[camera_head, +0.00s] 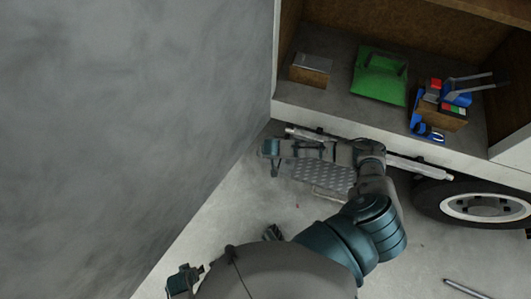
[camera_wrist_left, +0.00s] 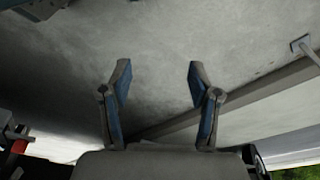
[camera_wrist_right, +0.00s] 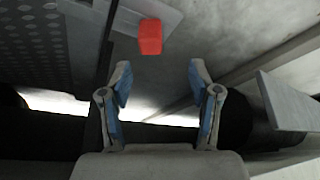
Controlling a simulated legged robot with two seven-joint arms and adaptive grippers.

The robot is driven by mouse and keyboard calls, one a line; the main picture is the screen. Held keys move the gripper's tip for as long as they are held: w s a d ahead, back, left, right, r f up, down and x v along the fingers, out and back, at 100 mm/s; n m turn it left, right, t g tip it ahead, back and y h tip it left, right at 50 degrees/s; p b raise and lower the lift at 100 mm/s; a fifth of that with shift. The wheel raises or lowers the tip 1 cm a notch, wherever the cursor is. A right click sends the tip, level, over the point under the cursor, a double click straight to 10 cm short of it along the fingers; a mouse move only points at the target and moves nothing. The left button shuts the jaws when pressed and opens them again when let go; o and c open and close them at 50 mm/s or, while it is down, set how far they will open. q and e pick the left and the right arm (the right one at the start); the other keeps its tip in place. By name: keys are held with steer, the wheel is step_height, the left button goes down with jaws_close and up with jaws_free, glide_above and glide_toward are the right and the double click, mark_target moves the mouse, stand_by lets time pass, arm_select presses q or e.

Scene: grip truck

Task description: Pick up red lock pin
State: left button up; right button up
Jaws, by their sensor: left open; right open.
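The red lock pin (camera_wrist_right: 150,37) shows in the right wrist view as a small red block against a grey metal part. It is beyond the fingertips of my right gripper (camera_wrist_right: 160,75), slightly left of the middle between them and not touched. My right gripper is open and empty. In the head view my right arm reaches left below the truck's compartment, and I cannot make out the pin there. My left gripper (camera_wrist_left: 159,75) is open and empty in the left wrist view, with bare grey surface beyond it.
The open truck compartment (camera_head: 340,110) holds a green case (camera_head: 381,77), a brown box (camera_head: 311,75) and blue tools (camera_head: 457,98). Below it are a textured step plate (camera_head: 325,177) and a wheel (camera_head: 483,207). A grey wall (camera_head: 150,120) stands at left. A rod (camera_head: 466,289) lies on the floor.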

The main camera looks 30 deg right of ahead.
steer(key=x, duration=0.2)
steer(key=shift+d+f, duration=0.2)
steer(key=shift+f, duration=0.05)
steer(key=d+f, duration=0.1)
steer(key=d+f+b, duration=0.1)
steer(key=shift+w+f, duration=0.35)
steer(key=shift+f, duration=0.05)
steer(key=shift+a+b+x, duration=0.15)
steer(key=shift+b+x, duration=0.25)
steer(key=shift+x, duration=0.2)
steer(key=shift+a+b+x, duration=0.15)
steer(key=shift+b+x, duration=0.25)
steer(key=shift+x, duration=0.25)
steer(key=shift+a, duration=0.2)
steer(key=shift+a+r, duration=0.15)
steer(key=shift+d, duration=0.4)
steer(key=c, duration=1)
arm_select(q)
step_height(320, 180, up, 9)
steer(key=d, duration=0.1)
steer(key=shift+f, duration=0.15)
arm_select(e)
steer(key=shift+d+f, duration=0.1)
steer(key=shift+f, duration=0.1)
jaws_close()
